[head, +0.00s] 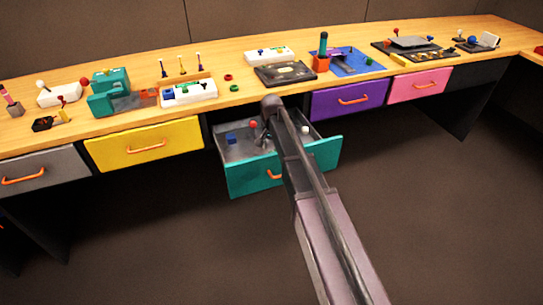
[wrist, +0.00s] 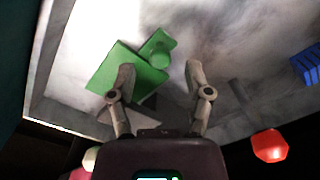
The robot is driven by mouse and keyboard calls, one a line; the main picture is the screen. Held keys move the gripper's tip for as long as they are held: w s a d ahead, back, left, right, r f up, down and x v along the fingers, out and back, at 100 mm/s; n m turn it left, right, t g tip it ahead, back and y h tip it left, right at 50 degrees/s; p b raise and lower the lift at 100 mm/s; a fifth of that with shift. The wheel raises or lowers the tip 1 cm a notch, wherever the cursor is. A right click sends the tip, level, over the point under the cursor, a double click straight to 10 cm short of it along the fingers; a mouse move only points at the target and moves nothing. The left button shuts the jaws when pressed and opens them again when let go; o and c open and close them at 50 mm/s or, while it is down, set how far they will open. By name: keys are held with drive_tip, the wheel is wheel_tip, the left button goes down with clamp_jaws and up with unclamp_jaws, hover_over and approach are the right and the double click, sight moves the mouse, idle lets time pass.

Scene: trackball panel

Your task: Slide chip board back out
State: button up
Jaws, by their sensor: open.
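In the head view my gripper (head: 262,138) is low over the open teal drawer (head: 255,177), and my arm hides part of the drawer, with no green board visible there.
The drawer also holds a blue block (head: 231,139), a red piece (head: 253,125) and a white piece (head: 305,130). The yellow drawer (head: 150,142) and purple drawer (head: 350,98) beside it are shut. The wooden desk top (head: 130,75) above carries several gadgets.

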drive_tip(key=shift+f+b, duration=0.65)
drive_tip(key=shift+f, duration=0.35)
clamp_jaws()
